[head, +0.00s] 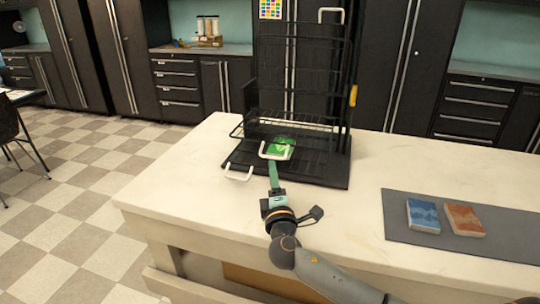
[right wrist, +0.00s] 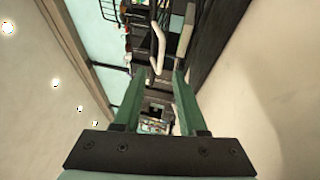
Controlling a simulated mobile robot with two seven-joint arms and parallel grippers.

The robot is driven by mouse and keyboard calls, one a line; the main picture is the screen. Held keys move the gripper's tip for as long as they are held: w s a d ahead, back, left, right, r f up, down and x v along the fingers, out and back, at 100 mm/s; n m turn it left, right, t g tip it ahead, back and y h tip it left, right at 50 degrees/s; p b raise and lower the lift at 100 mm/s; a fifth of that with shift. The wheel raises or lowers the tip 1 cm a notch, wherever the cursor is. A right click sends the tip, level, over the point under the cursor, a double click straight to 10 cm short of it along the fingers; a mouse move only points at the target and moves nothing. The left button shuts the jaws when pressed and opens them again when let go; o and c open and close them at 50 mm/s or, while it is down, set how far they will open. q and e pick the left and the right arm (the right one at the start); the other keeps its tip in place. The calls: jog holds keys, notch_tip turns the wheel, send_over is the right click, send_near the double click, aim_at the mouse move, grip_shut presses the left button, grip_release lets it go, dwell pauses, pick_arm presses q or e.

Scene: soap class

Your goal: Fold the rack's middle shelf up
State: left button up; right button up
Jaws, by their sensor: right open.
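The black wire rack (head: 343,165) stands on the pale table. Its middle shelf (head: 290,128) is folded down and juts toward me, with a white handle (head: 264,152) at its front. A green and white block (head: 283,143) shows just behind that handle; which shelf bears it is hard to tell. My right gripper (head: 273,168) is in front of the handle, its green fingers pointing at it. In the right wrist view my right gripper (right wrist: 157,78) is open, and a white handle (right wrist: 158,48) shows beyond the fingertips, near the gap between them. My left gripper is not in view.
Another white handle (head: 238,173) sits low at the rack's front left, and one (head: 331,11) is at the rack's top. A grey mat (head: 400,222) at right bears a blue block (head: 423,215) and a reddish block (head: 465,219). The table (head: 190,165) left of the rack is clear.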

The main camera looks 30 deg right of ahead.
aim_at(270, 157)
jog(key=x, duration=0.7)
jog(key=shift+w, duration=0.15)
grip_shut()
dwell(1.2)
